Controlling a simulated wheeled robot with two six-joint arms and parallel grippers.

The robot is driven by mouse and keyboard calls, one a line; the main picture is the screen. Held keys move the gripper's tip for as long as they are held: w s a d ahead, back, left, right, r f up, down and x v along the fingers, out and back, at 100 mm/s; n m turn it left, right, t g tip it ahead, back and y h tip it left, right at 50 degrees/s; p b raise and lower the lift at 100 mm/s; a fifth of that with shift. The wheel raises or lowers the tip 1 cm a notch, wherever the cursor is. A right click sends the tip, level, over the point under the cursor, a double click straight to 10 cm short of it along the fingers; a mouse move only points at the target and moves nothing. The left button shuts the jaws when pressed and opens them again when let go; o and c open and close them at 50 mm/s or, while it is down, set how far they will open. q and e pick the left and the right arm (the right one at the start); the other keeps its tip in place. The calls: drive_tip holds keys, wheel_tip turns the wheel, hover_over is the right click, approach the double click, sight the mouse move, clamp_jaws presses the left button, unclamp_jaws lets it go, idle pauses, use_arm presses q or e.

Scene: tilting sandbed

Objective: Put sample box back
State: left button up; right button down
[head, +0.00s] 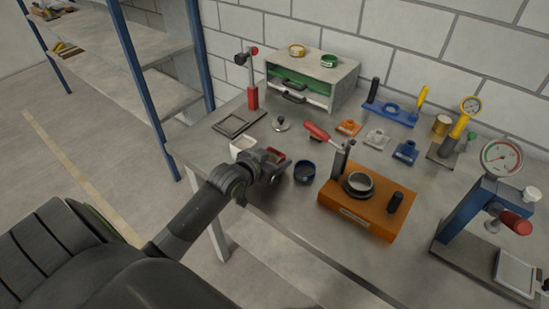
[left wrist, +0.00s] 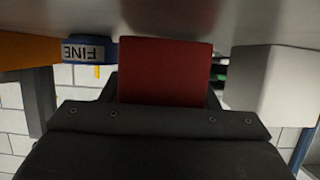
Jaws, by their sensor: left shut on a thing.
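My left gripper (head: 272,161) is low over the left part of the bench, shut on a small red box (head: 276,154). The red box (left wrist: 165,70) fills the middle of the left wrist view, in front of the dark gripper body. The jaws hide much of the box in the head view. In the left wrist view the bench top is along the upper edge, close to the box; I cannot tell whether they touch. A white box (head: 243,146) stands just left of the gripper; it also shows in the left wrist view (left wrist: 270,88). My right gripper is not in view.
A dark blue cup (head: 305,173) marked FINE in the left wrist view (left wrist: 88,50) stands close right of the gripper. An orange fixture (head: 340,211) with a red-handled lever lies further right. Behind are a flat dark frame (head: 238,123), a small lidded knob (head: 281,124) and a drawer cabinet (head: 335,77).

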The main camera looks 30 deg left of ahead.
use_arm(q)
drive_tip(key=shift+s+f, duration=0.1)
drive_tip(key=shift+f, duration=0.2)
